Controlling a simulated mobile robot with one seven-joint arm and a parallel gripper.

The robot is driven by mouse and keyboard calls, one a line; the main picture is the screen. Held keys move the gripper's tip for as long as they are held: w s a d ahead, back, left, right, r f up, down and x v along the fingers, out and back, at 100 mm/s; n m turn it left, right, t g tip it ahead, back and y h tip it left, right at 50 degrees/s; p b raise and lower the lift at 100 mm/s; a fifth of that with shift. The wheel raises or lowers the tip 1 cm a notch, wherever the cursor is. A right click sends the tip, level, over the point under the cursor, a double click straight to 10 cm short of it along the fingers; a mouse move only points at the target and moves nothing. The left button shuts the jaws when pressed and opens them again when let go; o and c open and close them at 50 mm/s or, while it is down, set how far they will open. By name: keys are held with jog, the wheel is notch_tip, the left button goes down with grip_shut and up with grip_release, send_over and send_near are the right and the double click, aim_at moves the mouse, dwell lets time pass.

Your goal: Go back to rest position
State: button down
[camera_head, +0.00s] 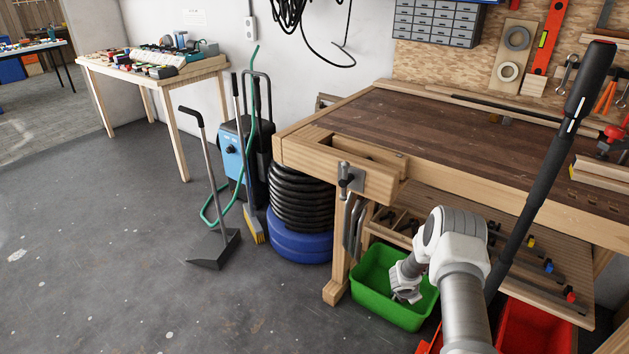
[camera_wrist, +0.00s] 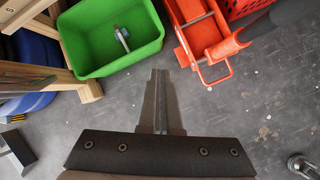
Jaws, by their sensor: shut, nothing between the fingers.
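My gripper (camera_wrist: 159,75) shows in the wrist view with its two dark fingers together and nothing between them. It points down over the grey floor, just below the near edge of the green bin (camera_wrist: 92,62) in that picture, apart from it. A small grey and blue object (camera_wrist: 122,38) lies inside the bin. In the head view my arm comes up from the bottom and bends down in front of the green bin (camera_head: 372,298); I cannot make out the fingers there.
A red floor jack (camera_wrist: 203,32) stands right of the bin, its long black handle (camera_head: 545,170) slanting up past the workbench (camera_head: 440,130). A red crate (camera_wrist: 245,8) is beyond it. Black hoses (camera_head: 300,197) lie on a blue drum (camera_head: 297,240). Floor (camera_head: 110,270) at left is open.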

jog(key=s+a+r+m+h, duration=0.2)
jog(key=r+m, duration=0.8)
jog(key=r, duration=2.6)
jog(key=s+a+r+m+y, duration=0.1)
jog(key=s+a+r+m, duration=0.25)
jog(key=s+r, duration=0.4)
jog(key=s+a+r+m+y, duration=0.15)
jog(key=s+r+m, duration=0.25)
jog(key=s+r, duration=0.4)
jog(key=s+a+r+m+t+y, duration=0.1)
jog(key=s+a+m+y, duration=0.1)
jog(key=s+a, duration=0.5)
jog(key=s+a+m+y, duration=0.2)
jog(key=s+a+m, duration=0.1)
jog(key=s, duration=0.8)
notch_tip(320, 180, up, 18)
jog(key=p, duration=1.7)
jog(key=shift+s+a+p, duration=0.2)
jog(key=shift+a+p, duration=0.1)
jog(key=shift+f, duration=0.1)
